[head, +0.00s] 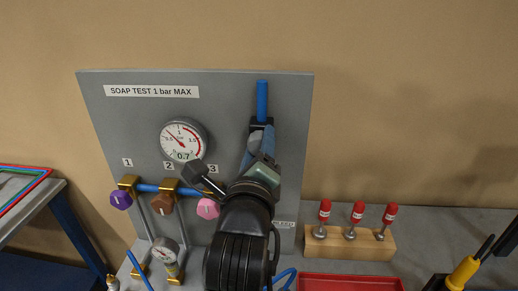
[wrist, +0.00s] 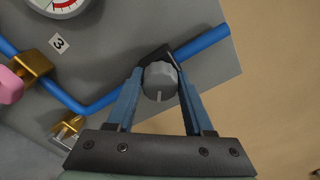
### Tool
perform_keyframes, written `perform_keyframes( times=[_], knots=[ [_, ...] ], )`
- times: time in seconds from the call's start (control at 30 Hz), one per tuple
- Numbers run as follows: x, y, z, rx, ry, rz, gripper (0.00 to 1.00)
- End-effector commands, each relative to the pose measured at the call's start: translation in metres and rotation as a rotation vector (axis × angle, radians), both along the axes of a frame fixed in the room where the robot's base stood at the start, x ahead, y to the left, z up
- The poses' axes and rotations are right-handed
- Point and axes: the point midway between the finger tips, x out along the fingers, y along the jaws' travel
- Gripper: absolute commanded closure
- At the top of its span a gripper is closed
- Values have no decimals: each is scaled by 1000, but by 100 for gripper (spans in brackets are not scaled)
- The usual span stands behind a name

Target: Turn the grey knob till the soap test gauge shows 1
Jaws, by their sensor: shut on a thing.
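The grey knob (wrist: 159,82) sits on the grey panel in the wrist view, with a white mark on its face pointing down toward my gripper. My gripper (wrist: 160,88) is shut on it, one blue finger on each side. In the head view my gripper (head: 259,140) and wrist cover the knob. The soap test gauge (head: 183,140) is on the panel, left of my gripper. Its digital readout shows 0.7, and its needle points to the upper left, short of the 1 mark. Only the gauge's lower edge (wrist: 62,8) shows in the wrist view.
A wooden block (head: 350,243) with red-topped items and a red tray (head: 350,283) stand to the right.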

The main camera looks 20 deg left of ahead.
Motion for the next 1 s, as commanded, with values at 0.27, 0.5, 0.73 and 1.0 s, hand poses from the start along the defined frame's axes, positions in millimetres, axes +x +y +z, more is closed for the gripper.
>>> perform_keyframes(
  times=[0.27, 0.5, 0.73, 1.0],
  knots=[
    [0, 0, -2, 17, 10, 0, 100],
    [0, 0, -4, 228, 70, 0, 100],
    [0, 0, -2, 271, 83, 0, 100],
    [0, 0, -1, 269, 81, 0, 13]
  ],
)
